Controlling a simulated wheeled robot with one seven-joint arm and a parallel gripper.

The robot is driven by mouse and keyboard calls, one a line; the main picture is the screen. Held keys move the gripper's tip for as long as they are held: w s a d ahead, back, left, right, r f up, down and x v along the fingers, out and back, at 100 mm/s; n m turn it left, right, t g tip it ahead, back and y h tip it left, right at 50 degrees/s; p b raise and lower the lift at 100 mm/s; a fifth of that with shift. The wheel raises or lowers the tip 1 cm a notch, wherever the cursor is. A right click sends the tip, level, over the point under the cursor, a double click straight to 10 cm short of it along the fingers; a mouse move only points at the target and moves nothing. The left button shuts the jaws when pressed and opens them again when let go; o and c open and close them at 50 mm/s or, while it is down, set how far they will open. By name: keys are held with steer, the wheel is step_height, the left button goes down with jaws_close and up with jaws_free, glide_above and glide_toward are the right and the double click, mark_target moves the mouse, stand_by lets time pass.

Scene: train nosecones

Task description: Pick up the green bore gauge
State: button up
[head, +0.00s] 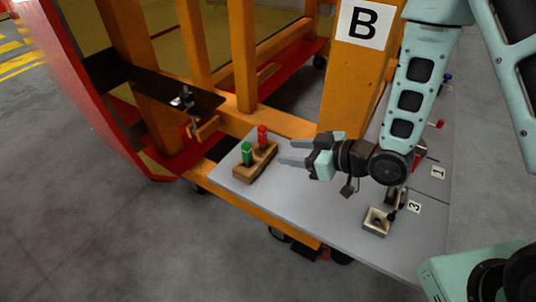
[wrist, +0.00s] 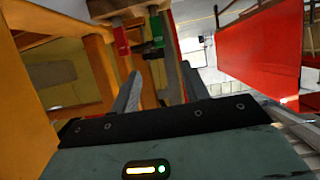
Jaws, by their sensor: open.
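The green bore gauge (head: 247,153) stands upright in a small wooden block (head: 258,172) on the grey table. A red gauge (head: 262,136) stands beside it in the same block. My gripper (head: 283,152) is open and empty, just right of the block, with its fingers pointing left toward the gauges. Neither finger visibly touches a gauge.
The grey tabletop (head: 300,205) is clear in front of the block. A small open box (head: 376,221) and labels 1 and 3 are at the right. An orange post (head: 355,80) marked B rises behind. A dark shelf with a clamp (head: 184,97) and the red nosecone shell (head: 85,90) stand left.

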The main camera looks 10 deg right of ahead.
mark_target(250, 147)
steer(key=b+x, duration=0.8)
steer(key=x, duration=0.4)
steer(key=shift+b, duration=0.35)
steer(key=shift+b+x, duration=0.3)
steer(key=shift+x, duration=2.4)
steer(key=shift+w+d, duration=0.1)
jaws_close()
